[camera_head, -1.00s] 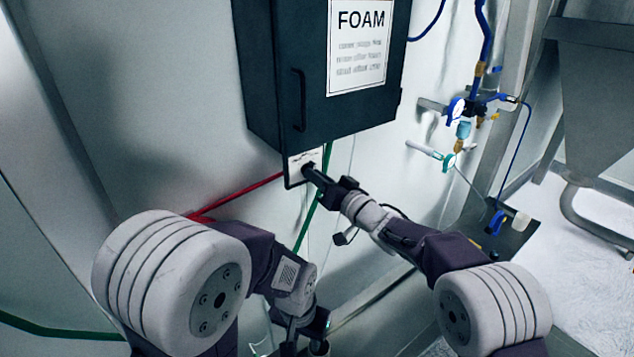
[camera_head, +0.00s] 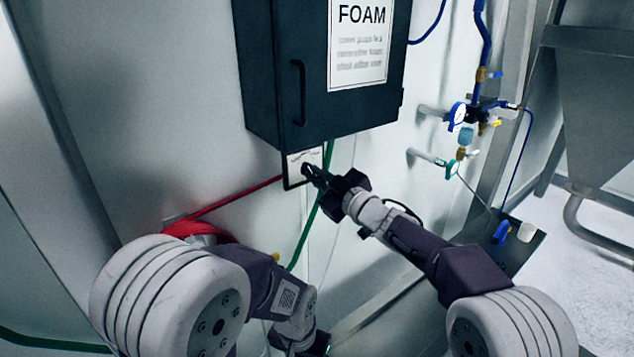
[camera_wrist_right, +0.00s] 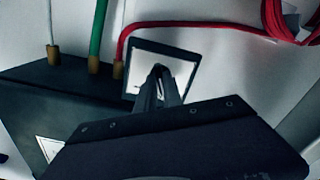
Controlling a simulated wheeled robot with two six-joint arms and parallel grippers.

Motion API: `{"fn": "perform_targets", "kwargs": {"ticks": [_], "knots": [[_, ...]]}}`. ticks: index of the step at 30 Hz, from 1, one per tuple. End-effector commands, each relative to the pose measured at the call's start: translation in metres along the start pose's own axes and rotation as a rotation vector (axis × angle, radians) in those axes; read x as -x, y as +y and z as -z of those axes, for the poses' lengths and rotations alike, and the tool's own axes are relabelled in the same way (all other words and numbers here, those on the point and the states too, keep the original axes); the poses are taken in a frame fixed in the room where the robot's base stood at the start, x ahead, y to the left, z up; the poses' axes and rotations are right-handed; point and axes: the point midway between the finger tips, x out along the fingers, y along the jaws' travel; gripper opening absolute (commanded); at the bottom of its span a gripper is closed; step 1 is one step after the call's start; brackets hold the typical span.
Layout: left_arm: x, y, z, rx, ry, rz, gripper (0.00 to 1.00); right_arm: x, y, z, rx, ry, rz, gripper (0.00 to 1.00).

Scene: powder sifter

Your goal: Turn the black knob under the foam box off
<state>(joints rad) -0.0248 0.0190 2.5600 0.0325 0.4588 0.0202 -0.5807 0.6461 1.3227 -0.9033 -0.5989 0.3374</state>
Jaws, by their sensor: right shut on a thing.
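The dark foam box (camera_head: 270,75) hangs on the wall with its FOAM label facing out. Under it is a small white plate with a black frame (camera_head: 291,171); the plate (camera_wrist_right: 187,75) also shows in the right wrist view. My right gripper (camera_head: 308,170) reaches the front of this plate and is shut on the black knob, which is mostly hidden between the fingers. In the right wrist view, the fingertips (camera_wrist_right: 158,74) meet at the plate's middle. My left arm hangs low at the bottom of the head view; its gripper's fingers do not show.
A red hose (camera_head: 240,196) and a green hose (camera_head: 306,225) run close to the plate. Blue and teal valves (camera_head: 458,115) with pipes stick out of the wall at right. A grey metal hopper (camera_head: 595,85) stands at far right.

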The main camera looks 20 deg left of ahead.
Motion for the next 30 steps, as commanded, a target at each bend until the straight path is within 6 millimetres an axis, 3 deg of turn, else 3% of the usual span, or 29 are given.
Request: {"fn": "perform_targets", "kwargs": {"ticks": [13, 30], "knots": [[-0.016, 0.0, -0.002, 0.0, 0.0, 0.0, 0.36, 0.0, -0.002, -0.006, 0.264, -0.009, 0.004, 0.0], [-0.018, 0.0, -0.002, 0.0, 0.0, 0.0, 0.36, 0.0, -0.002, -0.006, 0.329, -0.011, 0.005, 0.0]]}}
